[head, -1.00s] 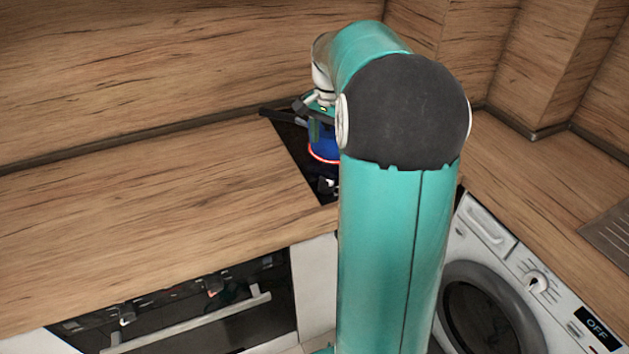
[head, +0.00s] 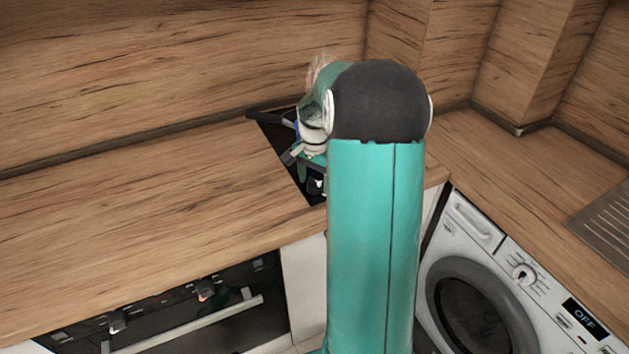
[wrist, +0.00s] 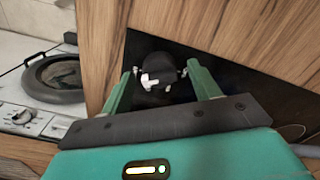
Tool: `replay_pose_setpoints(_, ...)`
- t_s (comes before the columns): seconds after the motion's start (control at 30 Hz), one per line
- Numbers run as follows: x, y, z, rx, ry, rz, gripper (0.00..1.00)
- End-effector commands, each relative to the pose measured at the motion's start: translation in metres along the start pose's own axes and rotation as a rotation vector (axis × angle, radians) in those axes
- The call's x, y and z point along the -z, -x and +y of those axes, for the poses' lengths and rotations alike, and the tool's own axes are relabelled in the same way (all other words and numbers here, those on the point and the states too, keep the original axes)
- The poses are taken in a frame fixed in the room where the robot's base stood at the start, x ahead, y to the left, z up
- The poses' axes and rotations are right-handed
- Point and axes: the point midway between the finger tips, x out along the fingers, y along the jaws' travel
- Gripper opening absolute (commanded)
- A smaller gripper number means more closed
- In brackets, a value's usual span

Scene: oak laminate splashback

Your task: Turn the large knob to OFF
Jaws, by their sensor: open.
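In the wrist view a dark round knob (wrist: 160,66) with white marks stands on the black hob (wrist: 225,115); it looks like the large knob, but its setting is not readable. My gripper (wrist: 159,74) is open, with one green finger on each side of the knob in the picture. I cannot tell whether they touch it. In the head view the hob (head: 280,140) is partly hidden by my arm, and white-marked knob parts (head: 316,185) show at its front.
A washing machine (head: 470,265) stands at the right, with a white dial (head: 523,274) and a display reading OFF (head: 585,318). An oven (head: 190,310) is at the lower left. The wooden worktop (head: 140,210) left of the hob is clear. A wooden splashback (head: 180,70) runs behind.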

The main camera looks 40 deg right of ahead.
Motion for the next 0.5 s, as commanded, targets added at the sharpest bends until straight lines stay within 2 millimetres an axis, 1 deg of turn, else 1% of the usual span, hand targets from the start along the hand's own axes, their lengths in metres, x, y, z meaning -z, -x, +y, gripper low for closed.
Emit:
replay_pose_setpoints(0.1, 0.0, -0.007, 0.0001, 0.0, 0.0, 0.001, 0.61)
replay_pose_setpoints(0.37, 0.0002, -0.0081, 0.0, 0.001, -0.001, 0.001, 0.61)
replay_pose_setpoints(0.47, 0.0002, -0.008, 0.0, 0.001, -0.001, 0.001, 0.44)
replay_pose_setpoints(0.5, 0.0002, -0.008, 0.0, 0.001, -0.001, 0.001, 0.36)
